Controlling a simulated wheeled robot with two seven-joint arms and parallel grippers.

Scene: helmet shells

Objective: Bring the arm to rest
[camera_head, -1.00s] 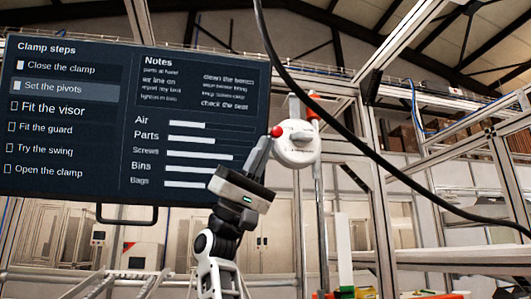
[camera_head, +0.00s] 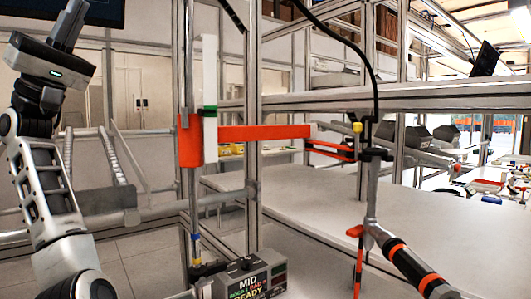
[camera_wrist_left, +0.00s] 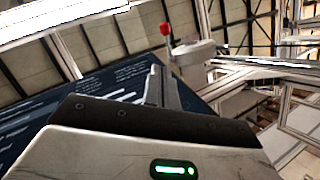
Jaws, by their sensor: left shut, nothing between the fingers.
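My left gripper (camera_head: 70,22) stands at the upper left of the head view, on its raised white and black arm, with its fingers pointing up. Its fingers (camera_wrist_left: 163,88) are together in the left wrist view, with nothing between them. A white round part (camera_wrist_left: 187,52) with a red ball knob (camera_wrist_left: 165,29) shows beyond the fingertips, apart from them. My right gripper is in neither current view.
An orange arm (camera_head: 265,132) reaches across a metal frame post (camera_head: 252,100). A box marked MID (camera_head: 250,276) sits low in front. The pale bench top (camera_head: 340,215) is largely clear.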

